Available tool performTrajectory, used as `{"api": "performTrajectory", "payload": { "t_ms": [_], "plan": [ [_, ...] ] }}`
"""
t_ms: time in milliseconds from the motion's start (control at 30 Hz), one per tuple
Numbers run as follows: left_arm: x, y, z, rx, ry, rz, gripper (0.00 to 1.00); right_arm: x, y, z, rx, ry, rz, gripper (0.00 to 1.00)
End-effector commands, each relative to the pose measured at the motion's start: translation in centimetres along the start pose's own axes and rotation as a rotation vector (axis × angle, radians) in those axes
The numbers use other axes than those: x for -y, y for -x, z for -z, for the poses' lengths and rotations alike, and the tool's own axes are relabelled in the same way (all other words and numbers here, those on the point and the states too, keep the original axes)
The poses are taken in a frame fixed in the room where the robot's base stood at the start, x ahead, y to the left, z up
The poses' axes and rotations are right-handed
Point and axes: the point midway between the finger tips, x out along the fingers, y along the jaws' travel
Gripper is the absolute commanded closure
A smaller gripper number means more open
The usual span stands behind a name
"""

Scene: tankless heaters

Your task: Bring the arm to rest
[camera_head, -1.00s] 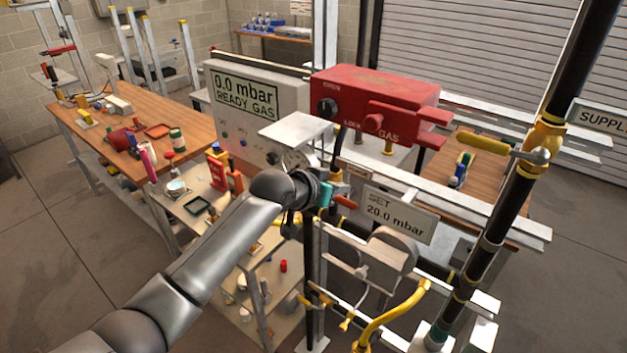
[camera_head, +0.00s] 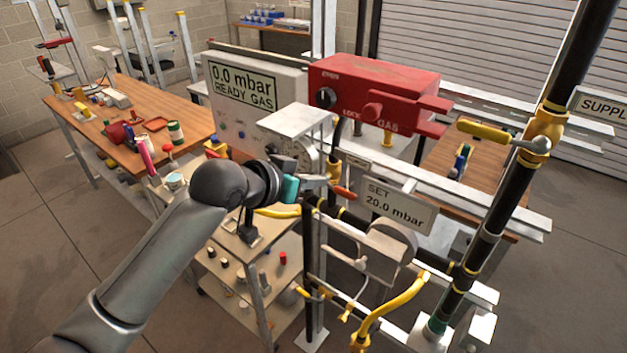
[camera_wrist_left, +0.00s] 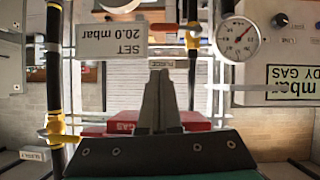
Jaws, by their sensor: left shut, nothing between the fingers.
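My left arm comes in from the lower left in the head view, and its gripper (camera_head: 318,186) is in front of the pipe rig, below the red gas box (camera_head: 372,95). In the left wrist view the two fingers (camera_wrist_left: 158,90) are together, shut and empty. That view is upside down, with the white "SET 20.0 mbar" sign (camera_wrist_left: 119,36) left of the fingers and a round gauge (camera_wrist_left: 237,38) right of them. In the head view the sign (camera_head: 396,205) is right of the gripper. Whether the fingertips touch anything is unclear. My right gripper is out of view.
A grey panel reading "0.0 mbar READY GAS" (camera_head: 244,84) stands behind the gripper. A black supply pipe with a yellow-handled valve (camera_head: 484,131) rises at the right. A wooden workbench (camera_head: 188,107) with small items is at the left. Open floor (camera_head: 50,240) lies at the lower left.

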Motion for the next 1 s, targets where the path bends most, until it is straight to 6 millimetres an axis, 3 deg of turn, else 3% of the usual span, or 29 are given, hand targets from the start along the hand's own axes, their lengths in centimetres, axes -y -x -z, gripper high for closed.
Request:
{"api": "performTrajectory", "payload": {
  "t_ms": [367,467,533,667,800,1000],
  "plan": [
    [0.1,-0.1,-0.1,0.000,0.000,0.001,1.00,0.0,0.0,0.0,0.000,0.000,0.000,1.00],
    [0.6,-0.8,-1.4,0.009,0.016,0.012,1.00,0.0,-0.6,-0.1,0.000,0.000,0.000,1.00],
    [1.7,-2.1,-3.8,0.026,0.044,0.032,1.00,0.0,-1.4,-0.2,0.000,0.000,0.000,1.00],
    [4.7,-5.6,-11.4,0.077,0.118,0.098,1.00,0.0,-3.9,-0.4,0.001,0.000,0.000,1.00],
    [7.5,-8.6,-21.5,0.152,0.190,0.178,1.00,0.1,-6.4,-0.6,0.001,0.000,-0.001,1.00],
    [9.4,-10.7,-36.6,0.280,0.255,0.271,1.00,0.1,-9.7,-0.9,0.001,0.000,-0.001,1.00]
  ]
}}
